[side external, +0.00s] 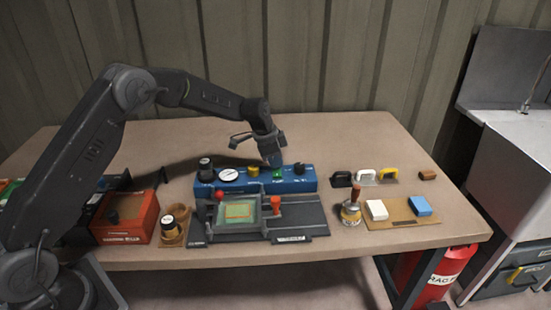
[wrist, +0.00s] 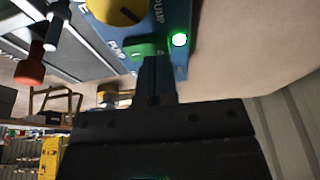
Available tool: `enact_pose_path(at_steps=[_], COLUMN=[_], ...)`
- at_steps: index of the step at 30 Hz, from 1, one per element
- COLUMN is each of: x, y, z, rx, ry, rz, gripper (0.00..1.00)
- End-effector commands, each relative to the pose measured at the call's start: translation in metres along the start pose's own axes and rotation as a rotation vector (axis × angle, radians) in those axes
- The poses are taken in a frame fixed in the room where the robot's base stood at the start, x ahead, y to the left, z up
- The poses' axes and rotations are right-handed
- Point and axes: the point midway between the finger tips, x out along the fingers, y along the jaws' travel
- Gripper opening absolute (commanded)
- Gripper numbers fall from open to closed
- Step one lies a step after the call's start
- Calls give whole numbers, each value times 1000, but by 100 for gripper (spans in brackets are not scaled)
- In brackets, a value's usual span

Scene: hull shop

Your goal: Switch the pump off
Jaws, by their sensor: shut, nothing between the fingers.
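The blue pump box (side external: 225,187) stands at the middle of the bench. Its top carries a white gauge, a yellow knob (side external: 253,171), dark knobs and a green part (side external: 278,172). In the wrist view, the blue panel (wrist: 182,14) bears PUMP lettering. A lit green lamp (wrist: 180,40) sits beside a green switch-like part (wrist: 145,49), with the yellow knob (wrist: 112,12) near it. My gripper (side external: 276,163) is shut and empty, pointing down over the green part. In the wrist view, its fingertips (wrist: 153,60) are at that part and hide some of it; contact is unclear.
A dark tray with a green-framed plate (side external: 240,211), a red-ball lever (side external: 219,195) and an orange-red handle (side external: 276,204) lies in front. An orange box (side external: 127,218) is at left. A brush (side external: 351,211) and blocks are at right.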

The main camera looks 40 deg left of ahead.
Motion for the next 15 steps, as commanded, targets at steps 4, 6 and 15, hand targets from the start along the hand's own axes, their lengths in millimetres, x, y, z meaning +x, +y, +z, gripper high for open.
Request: enact_pose_path(at_steps=[4, 6, 15], x=[2, 6, 7], y=[-1, -3, -2], z=[1, 2, 2], rx=[-6, -18, -24], ry=[-1, -4, -4], rz=[17, 55, 83], gripper=[0, 0, 0])
